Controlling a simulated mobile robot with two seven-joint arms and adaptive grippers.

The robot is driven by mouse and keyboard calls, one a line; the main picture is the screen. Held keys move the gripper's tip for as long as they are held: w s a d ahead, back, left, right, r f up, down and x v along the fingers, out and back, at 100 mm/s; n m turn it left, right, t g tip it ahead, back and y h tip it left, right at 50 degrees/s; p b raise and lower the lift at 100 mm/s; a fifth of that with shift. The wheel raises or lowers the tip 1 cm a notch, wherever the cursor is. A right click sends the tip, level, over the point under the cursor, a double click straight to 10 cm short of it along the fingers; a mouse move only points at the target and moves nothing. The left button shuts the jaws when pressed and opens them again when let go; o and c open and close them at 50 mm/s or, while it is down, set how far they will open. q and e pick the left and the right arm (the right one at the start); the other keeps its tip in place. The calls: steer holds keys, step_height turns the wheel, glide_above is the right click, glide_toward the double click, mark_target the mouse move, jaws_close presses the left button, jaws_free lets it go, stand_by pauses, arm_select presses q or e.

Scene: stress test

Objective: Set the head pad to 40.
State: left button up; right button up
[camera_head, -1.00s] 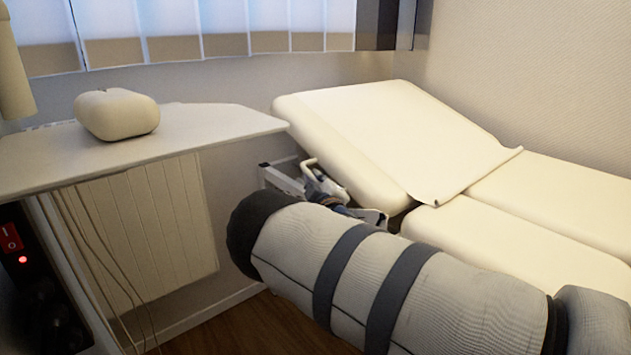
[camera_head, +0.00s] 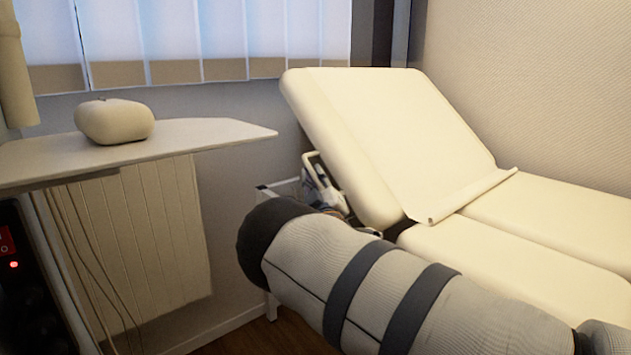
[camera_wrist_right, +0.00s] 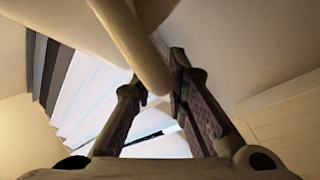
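The head pad (camera_head: 375,140) is the cream upper section of the couch and is tilted up steeply, its raised end toward the window. A pale bar-like handle (camera_head: 312,160) shows beside the pad's near edge, and it also shows in the right wrist view (camera_wrist_right: 135,45). My right gripper (camera_head: 325,192) is at this handle, partly hidden behind my forearm. In the right wrist view its two dark fingers (camera_wrist_right: 158,88) stand on either side of the bar, close against it. My left gripper is not in view. No angle scale can be read.
A white shelf (camera_head: 200,137) with a rounded cream object (camera_head: 114,121) stands at the left, above a radiator (camera_head: 150,240). Cables hang below it. The flat couch sections (camera_head: 540,265) extend to the right. A wall is behind the couch.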

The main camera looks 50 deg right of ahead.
steer(key=shift+o, duration=0.8)
steer(key=v, duration=1.2)
steer(key=shift+f, duration=0.1)
